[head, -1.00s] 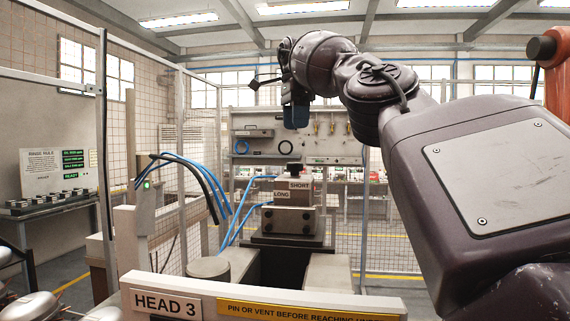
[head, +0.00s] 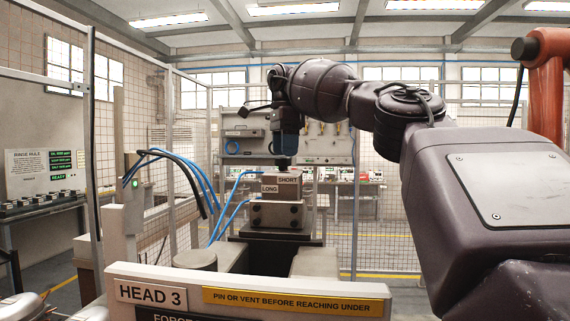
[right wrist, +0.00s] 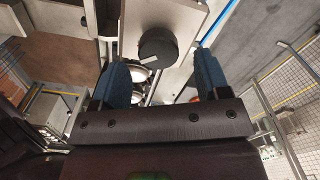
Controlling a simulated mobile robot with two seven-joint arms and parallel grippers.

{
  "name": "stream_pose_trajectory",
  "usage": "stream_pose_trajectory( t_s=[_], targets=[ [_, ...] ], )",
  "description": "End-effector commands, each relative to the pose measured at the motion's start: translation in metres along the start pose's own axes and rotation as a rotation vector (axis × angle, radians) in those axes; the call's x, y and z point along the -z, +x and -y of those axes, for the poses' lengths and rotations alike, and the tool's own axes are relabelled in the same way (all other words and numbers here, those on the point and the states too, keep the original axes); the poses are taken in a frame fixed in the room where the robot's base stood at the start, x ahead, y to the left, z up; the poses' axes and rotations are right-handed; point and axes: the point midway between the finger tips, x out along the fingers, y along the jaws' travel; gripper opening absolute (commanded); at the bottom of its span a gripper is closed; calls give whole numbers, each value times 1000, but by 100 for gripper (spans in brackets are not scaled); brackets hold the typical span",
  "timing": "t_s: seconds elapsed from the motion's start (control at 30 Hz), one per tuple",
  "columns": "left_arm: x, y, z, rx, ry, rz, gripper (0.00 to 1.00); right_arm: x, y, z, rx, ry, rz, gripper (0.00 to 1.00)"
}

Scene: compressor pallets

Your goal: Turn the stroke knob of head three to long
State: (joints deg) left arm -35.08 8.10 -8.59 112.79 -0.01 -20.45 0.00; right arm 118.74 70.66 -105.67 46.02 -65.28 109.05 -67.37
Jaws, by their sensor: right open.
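The stroke head of head three is a grey block (head: 277,214) with LONG (head: 270,189) and SHORT (head: 288,180) labels at its top. The stroke knob (right wrist: 158,48) is a round black disc with a short white mark in the right wrist view. My right gripper (head: 285,158) points down just above the block in the head view. In the right wrist view its blue fingers (right wrist: 162,72) are apart, with the knob ahead between them. I see no contact with the knob. In the head view the gripper largely hides the knob. My left gripper is out of view.
A HEAD 3 sign (head: 151,294) and a yellow warning strip (head: 292,302) sit on the front beam. Blue and black hoses (head: 188,172) curve to the left of the block. A mesh fence (head: 385,215) and a workbench (head: 345,187) stand behind.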

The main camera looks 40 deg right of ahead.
Motion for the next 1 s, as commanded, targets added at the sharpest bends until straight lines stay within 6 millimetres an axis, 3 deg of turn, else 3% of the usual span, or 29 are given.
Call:
stream_pose_trajectory(
  t_s=[0.2, 0.6, 0.93, 1.0],
  targets=[
    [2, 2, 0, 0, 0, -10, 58, 0, 24, 0, -1, 0, -1, 69],
    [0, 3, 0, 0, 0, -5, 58, 0, 30, 0, -1, 0, 0, 69],
    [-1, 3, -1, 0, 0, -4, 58, 0, 29, 0, 0, 0, 0, 20],
    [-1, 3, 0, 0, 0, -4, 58, 0, 29, 0, 0, 1, 0, 20]
  ],
)
